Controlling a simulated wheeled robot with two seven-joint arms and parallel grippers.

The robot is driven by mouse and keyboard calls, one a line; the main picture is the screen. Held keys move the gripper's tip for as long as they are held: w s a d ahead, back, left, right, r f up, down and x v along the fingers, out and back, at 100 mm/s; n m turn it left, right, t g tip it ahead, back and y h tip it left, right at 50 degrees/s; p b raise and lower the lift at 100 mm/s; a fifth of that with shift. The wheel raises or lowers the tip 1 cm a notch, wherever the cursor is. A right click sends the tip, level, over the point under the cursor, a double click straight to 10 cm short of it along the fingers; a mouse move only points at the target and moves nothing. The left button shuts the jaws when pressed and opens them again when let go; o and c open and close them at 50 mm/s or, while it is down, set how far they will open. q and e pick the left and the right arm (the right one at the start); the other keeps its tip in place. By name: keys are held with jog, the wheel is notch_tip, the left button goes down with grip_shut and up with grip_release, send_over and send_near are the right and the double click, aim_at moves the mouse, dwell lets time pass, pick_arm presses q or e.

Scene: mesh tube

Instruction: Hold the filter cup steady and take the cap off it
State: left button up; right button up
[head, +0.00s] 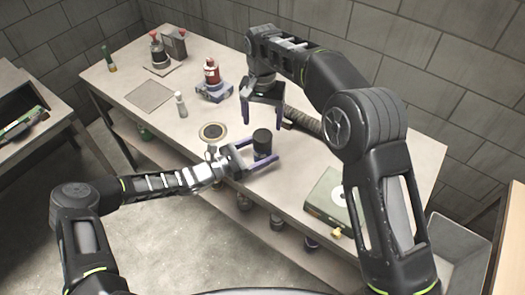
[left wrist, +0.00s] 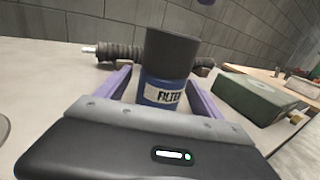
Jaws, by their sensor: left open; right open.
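The filter cup stands upright near the table's front edge. In the left wrist view its blue body (left wrist: 163,92) carries a FILTER label, and a wide dark cap (left wrist: 172,53) sits on top. In the head view mostly the dark cap (head: 262,136) shows. My left gripper (head: 264,149) is open, with one purple finger on each side of the cup; I cannot tell whether they touch it. My right gripper (head: 263,118) is open and empty, pointing down above the table, behind the cup in the head view.
A dark ribbed tube (head: 303,121) lies behind the cup. A green box (head: 328,196) is to the right. A round disc (head: 213,131), a small white bottle (head: 181,105) and a red bottle (head: 211,72) on a grey stand are to the left.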

pick_arm(q)
jog(key=shift+c, duration=0.5)
grip_shut()
dwell(0.4)
